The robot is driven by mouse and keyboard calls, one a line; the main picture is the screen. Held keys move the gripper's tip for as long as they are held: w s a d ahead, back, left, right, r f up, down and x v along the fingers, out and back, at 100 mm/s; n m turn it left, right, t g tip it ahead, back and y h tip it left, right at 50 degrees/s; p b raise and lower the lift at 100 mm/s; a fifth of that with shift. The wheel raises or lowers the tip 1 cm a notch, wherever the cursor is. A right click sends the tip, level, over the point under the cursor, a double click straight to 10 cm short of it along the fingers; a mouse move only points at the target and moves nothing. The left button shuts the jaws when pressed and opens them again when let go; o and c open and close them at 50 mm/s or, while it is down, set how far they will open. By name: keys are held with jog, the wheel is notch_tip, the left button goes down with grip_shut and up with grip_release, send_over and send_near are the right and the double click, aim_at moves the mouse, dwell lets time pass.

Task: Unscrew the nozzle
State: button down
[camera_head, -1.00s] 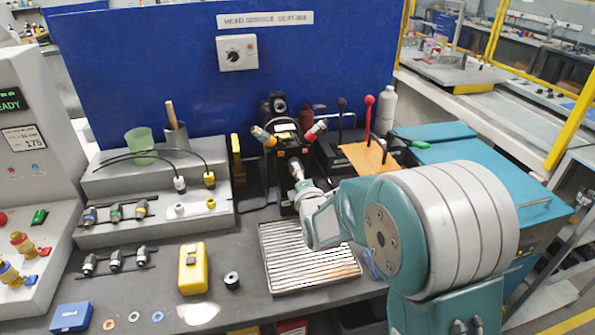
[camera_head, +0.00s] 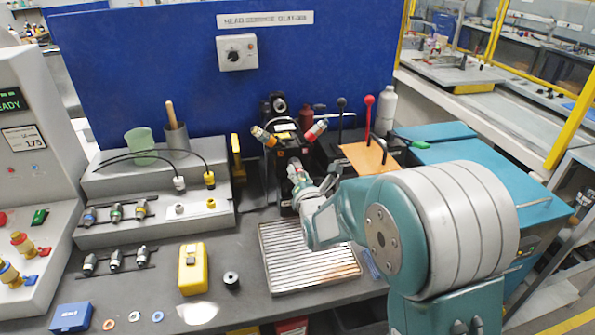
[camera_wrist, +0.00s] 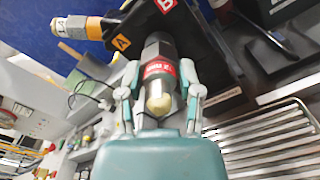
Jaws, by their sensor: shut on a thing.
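The nozzle (camera_wrist: 158,85) has a metal body, a red label band and a brass tip. It sits on the underside of the black machine head (camera_head: 286,165) at the back of the bench. My gripper (camera_wrist: 160,98) has one finger on each side of the nozzle and is shut on it. In the head view my gripper (camera_head: 300,180) reaches up to the machine from the right, and my arm hides part of the nozzle.
A ribbed metal tray (camera_head: 285,284) lies below the machine. A stepped grey rack (camera_head: 150,225) with several fittings stands left. A yellow device (camera_head: 192,268) and a small black spool (camera_head: 231,280) lie on the bench. Levers (camera_head: 369,115) stand right of the machine.

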jog(key=shift+n, duration=0.7)
jog(key=shift+c, duration=1)
grip_release()
jog(key=v, duration=1.2)
